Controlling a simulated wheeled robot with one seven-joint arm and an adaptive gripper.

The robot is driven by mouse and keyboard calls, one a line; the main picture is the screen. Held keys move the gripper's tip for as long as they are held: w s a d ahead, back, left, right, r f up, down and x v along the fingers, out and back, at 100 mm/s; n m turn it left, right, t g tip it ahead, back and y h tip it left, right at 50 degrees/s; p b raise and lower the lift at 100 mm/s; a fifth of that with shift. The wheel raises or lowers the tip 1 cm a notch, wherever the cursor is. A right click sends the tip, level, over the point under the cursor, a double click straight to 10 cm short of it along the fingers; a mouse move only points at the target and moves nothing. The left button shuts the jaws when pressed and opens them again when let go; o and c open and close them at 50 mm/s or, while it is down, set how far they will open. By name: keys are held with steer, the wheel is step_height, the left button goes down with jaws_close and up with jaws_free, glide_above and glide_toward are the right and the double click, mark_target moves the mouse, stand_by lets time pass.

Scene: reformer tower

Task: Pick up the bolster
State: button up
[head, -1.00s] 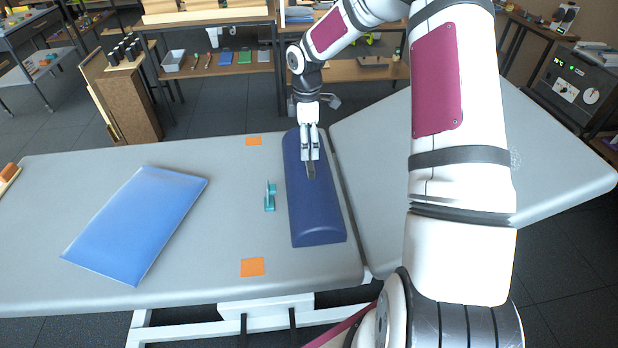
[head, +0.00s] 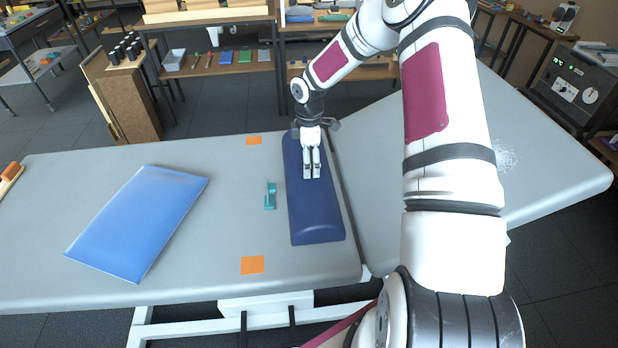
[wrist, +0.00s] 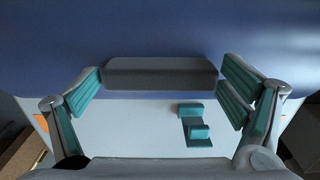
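The bolster (head: 316,218) is a long dark blue half-round cushion lying on the grey padded table. Its blue surface fills the top of the wrist view (wrist: 160,30). A dark grey bar (wrist: 160,73), apparently its handle, crosses the wrist view between my fingers. My gripper (head: 312,177) points down over the far half of the bolster. In the wrist view its teal-padded fingers (wrist: 165,85) are spread apart, one near each end of the bar. I cannot tell whether they touch it. The bolster lies flat on the table.
A small teal bracket-like piece (head: 270,196) lies left of the bolster. A flat blue mat (head: 140,222) lies further left. Orange squares (head: 252,265) mark the table (head: 215,270). A gap splits it from the right section (head: 370,150). Shelves stand behind.

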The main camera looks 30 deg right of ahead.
steer(key=c, duration=1.3)
steer(key=shift+r, duration=0.15)
